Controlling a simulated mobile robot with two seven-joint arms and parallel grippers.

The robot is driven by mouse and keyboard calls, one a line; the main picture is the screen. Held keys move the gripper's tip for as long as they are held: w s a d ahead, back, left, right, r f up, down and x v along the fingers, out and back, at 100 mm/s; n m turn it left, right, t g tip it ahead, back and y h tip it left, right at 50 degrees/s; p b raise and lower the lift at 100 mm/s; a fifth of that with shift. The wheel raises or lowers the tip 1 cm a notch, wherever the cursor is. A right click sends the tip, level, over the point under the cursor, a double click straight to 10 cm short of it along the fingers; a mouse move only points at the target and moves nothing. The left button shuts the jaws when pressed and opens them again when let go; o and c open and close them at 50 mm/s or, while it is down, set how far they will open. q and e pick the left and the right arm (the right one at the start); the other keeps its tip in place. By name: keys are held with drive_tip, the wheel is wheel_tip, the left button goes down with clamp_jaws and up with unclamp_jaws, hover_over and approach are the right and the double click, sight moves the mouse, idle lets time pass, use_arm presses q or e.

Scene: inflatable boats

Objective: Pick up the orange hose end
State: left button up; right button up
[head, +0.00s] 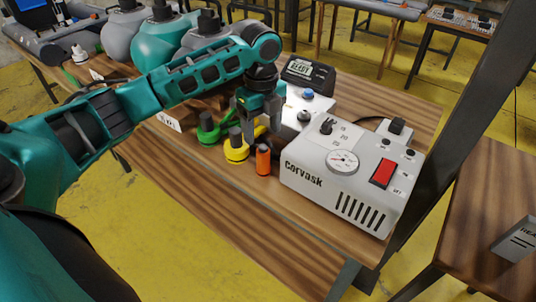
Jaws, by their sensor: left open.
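The orange hose end (263,160) is a short upright cylinder on the wooden table, just left of the white Corvask pump unit. A yellow hose end (236,147) and a green one (208,129) stand in a row to its left. My left gripper (260,125) points down above and behind the orange hose end, apart from it, with its jaws open and empty. The arm hides part of the table behind. My right gripper is out of view.
The white Corvask unit (350,170) with a gauge and red switch stands close at the right. A white box with a blue knob (308,94) and a black display (309,72) sit behind. Grey and teal vessels (160,42) stand at the back left. The table's front strip is clear.

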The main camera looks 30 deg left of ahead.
sight(263, 160)
use_arm(q)
drive_tip(key=f, duration=0.5)
drive_tip(key=f+b, duration=0.1)
drive_tip(key=f, duration=0.4)
drive_tip(key=shift+s+d+f, duration=0.2)
drive_tip(key=shift+f, duration=0.1)
drive_tip(key=shift+c, duration=0.3)
drive_tip(key=c, duration=1.1)
